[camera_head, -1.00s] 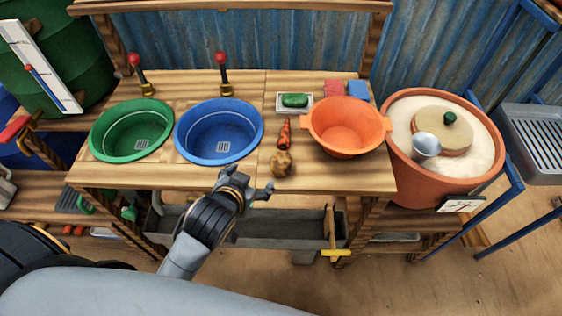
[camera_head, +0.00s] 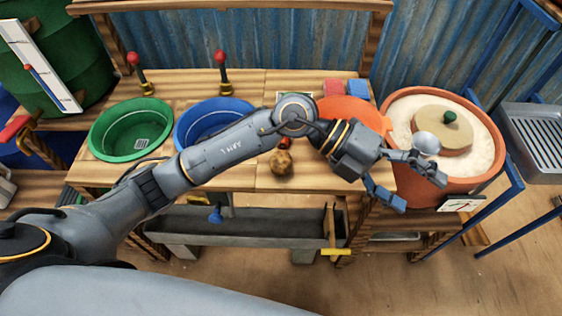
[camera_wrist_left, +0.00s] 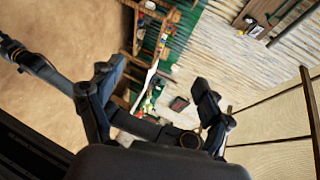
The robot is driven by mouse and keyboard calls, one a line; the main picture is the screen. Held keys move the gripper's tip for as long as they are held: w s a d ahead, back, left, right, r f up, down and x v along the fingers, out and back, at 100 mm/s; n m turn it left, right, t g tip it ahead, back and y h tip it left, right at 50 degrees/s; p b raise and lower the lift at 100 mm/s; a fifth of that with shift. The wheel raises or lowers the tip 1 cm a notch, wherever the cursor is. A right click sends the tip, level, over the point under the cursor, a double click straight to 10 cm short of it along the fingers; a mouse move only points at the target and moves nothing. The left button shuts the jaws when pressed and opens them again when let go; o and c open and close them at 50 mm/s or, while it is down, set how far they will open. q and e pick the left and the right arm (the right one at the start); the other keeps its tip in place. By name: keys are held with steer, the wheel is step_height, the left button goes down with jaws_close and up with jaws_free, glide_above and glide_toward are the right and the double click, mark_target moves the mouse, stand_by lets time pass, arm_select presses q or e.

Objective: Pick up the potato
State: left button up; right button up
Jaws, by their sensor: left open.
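The potato (camera_head: 281,162) is a small brown lump on the wooden table, near its front edge and just below my left forearm in the head view. My left gripper (camera_head: 408,184) is open and empty, to the right of the potato, in front of the terracotta pot. In the left wrist view its two fingers (camera_wrist_left: 155,100) are spread with nothing between them. The potato cannot be made out in that view. My right gripper is not in view.
A green basin (camera_head: 112,147) and a blue basin (camera_head: 190,128) sit left on the table. A terracotta pot (camera_head: 478,180) with a metal cup (camera_head: 426,143) stands right. A trough (camera_head: 265,228) lies below.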

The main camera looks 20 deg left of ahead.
arm_select(q)
steer(key=w+a+f+y, duration=0.2)
steer(key=a+f+y, duration=0.1)
steer(key=f+y, duration=0.15)
steer(key=n+t+y, duration=0.3)
steer(key=t+y, duration=0.1)
steer(key=y, duration=0.8)
glide_toward(281, 159)
steer(key=f, duration=0.2)
steer(key=a+f+p, duration=0.1)
steer(key=f, duration=0.1)
steer(key=shift+f, duration=0.25)
steer(key=shift+w+f, duration=0.15)
steer(key=shift+f, duration=0.5)
steer(key=f, duration=0.1)
steer(key=f+p, duration=0.2)
steer(key=f, duration=0.1)
steer(key=shift+w+a, duration=0.25)
steer(key=shift+w, duration=0.1)
steer(key=shift+w+f, duration=0.1)
steer(key=shift+f, duration=0.5)
steer(key=c, duration=1.3)
